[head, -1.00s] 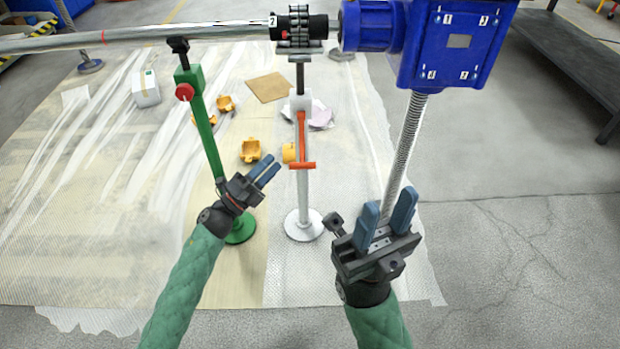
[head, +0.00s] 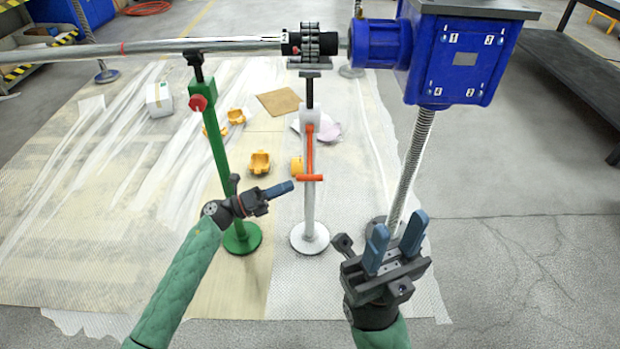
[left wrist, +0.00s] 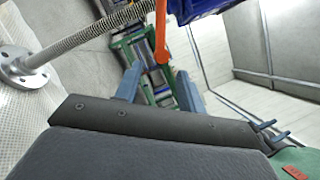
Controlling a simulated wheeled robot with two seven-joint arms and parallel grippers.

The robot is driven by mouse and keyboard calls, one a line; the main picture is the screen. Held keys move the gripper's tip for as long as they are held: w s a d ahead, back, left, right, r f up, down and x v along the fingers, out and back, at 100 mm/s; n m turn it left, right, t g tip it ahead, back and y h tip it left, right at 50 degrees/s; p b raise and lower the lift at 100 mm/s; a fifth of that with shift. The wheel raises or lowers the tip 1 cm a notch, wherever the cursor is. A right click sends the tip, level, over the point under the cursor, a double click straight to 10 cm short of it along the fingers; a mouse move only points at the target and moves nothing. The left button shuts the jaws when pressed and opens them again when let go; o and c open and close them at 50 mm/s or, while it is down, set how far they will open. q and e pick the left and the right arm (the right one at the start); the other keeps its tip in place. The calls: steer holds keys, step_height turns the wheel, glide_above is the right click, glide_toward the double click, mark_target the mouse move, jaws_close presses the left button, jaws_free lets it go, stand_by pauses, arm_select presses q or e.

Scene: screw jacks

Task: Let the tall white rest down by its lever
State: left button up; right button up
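The tall white rest (head: 309,215) stands upright on a round white foot under the coupling on the long shaft. Its orange lever (head: 309,150) hangs along the column, above an orange crosspiece. The black head of the rest sits just below the coupling's plate; I cannot tell if they touch. My left gripper (head: 282,189) is left of the column, pointing right, near the crosspiece's height. In the left wrist view, its two fingers are apart and empty, with the orange lever (left wrist: 161,30) showing beyond and between their tips. My right gripper (head: 396,232) is open and empty at the lower right.
A green rest (head: 215,150) with a red knob stands close left of my left gripper. A blue gearbox (head: 462,60) on a threaded post (head: 410,165) is at the right. Several yellow parts (head: 260,162), a brown sheet (head: 279,101) and a white box (head: 159,99) lie on the floor sheeting.

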mark_target(310, 175)
arm_select(q)
steer(key=shift+b+x, duration=0.3)
steer(key=shift+x, duration=3.5)
jaws_close()
